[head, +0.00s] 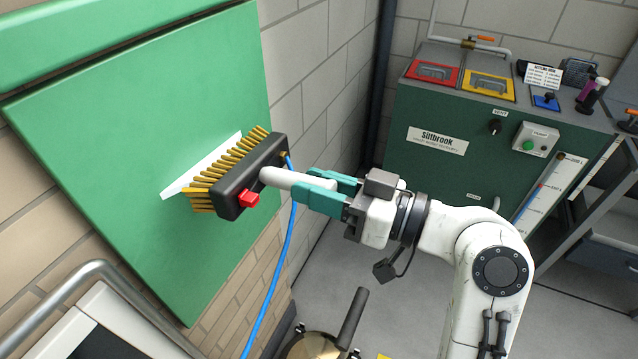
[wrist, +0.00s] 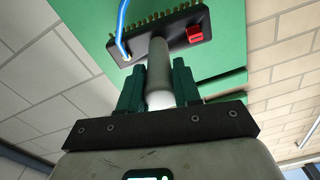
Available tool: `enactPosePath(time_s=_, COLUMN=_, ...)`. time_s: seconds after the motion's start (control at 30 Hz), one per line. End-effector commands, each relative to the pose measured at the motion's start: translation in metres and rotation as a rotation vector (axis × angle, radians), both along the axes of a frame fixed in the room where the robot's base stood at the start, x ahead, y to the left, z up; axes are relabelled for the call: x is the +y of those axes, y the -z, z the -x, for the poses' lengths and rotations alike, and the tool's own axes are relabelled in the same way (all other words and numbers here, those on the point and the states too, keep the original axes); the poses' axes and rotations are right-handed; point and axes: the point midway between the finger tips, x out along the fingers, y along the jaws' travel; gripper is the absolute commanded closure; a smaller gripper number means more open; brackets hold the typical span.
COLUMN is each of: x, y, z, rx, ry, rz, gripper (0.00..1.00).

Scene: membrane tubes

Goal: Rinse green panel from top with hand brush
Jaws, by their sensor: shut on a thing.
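The green panel (head: 95,125) hangs on the brick wall at the left of the head view. It also fills the upper middle of the wrist view (wrist: 215,65). The hand brush (head: 250,177) has a black head, yellow bristles, a red button and a white handle. Its bristles face the panel, close to it; I cannot tell for sure if they touch. A white patch or spray (head: 205,164) shows at the bristles. A blue hose (head: 270,285) runs down from the brush head. My gripper (head: 325,193) is shut on the brush handle (wrist: 159,75), with teal fingers on both sides.
A dark green cabinet (head: 440,170) marked Siltbrook stands at the right, with red and yellow lids on top. A metal rail (head: 100,270) is at the lower left. A round pan-like object (head: 312,345) with a dark handle is on the floor below. Grey floor lies between.

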Motion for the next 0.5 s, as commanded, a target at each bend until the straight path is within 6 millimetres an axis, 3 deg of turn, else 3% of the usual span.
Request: enactPosePath(time_s=0.5, x=0.0, y=0.019, z=0.0, rx=-0.005, ry=0.001, rz=-0.006, gripper=1.0)
